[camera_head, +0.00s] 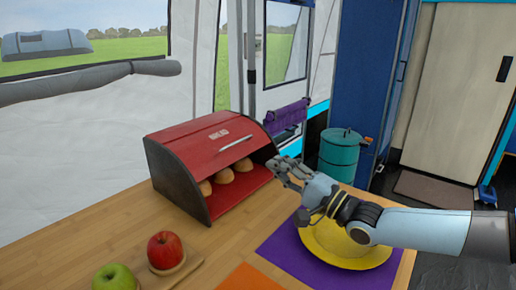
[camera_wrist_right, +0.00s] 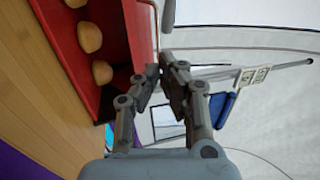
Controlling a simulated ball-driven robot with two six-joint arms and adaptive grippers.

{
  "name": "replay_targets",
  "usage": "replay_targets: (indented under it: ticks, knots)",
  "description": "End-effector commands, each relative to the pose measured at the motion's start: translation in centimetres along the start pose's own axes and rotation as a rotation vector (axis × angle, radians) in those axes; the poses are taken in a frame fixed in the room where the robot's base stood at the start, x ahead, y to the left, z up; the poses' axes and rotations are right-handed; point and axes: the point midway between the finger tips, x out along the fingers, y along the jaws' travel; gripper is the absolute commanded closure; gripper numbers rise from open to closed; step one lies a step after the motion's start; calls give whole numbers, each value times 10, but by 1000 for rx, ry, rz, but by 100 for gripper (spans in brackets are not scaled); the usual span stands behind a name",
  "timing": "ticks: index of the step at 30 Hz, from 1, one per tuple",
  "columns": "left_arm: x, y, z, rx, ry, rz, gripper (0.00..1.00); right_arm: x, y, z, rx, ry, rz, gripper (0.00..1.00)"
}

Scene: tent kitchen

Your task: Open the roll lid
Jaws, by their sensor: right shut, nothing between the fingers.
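The bread box (camera_head: 180,181) stands on the wooden table, with dark side panels and a red roll lid (camera_head: 205,130) that has a pale bar handle (camera_head: 237,140). The lid covers the upper part, and the lower front is open, showing several bread rolls (camera_head: 226,177) inside. The rolls also show in the right wrist view (camera_wrist_right: 90,37). My right gripper (camera_head: 278,169) is shut and empty, just off the right front end of the box and lower than the handle. In the right wrist view, its fingertips (camera_wrist_right: 166,68) are close beside the red box edge. My left gripper is not in view.
A yellow dish (camera_head: 345,252) on a purple mat (camera_head: 280,252) lies beneath my right forearm. A red apple (camera_head: 166,251) on a wooden board (camera_head: 185,268) and a green apple (camera_head: 115,278) are in front. Bare table lies between them and the box. A teal bin (camera_head: 338,157) stands behind.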

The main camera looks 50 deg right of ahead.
Motion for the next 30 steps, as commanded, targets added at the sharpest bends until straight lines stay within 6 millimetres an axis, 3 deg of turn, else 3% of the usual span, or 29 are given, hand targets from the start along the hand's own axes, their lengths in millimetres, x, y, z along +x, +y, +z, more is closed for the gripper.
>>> replay_targets:
  ticks: [15,21,30]
  knots:
    - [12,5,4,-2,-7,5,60,83,0,0,-2,-1,-4,100]
    - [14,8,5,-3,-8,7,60,96,0,0,-3,-1,-3,100]
    - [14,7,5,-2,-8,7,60,97,-1,0,-3,-1,-2,100]
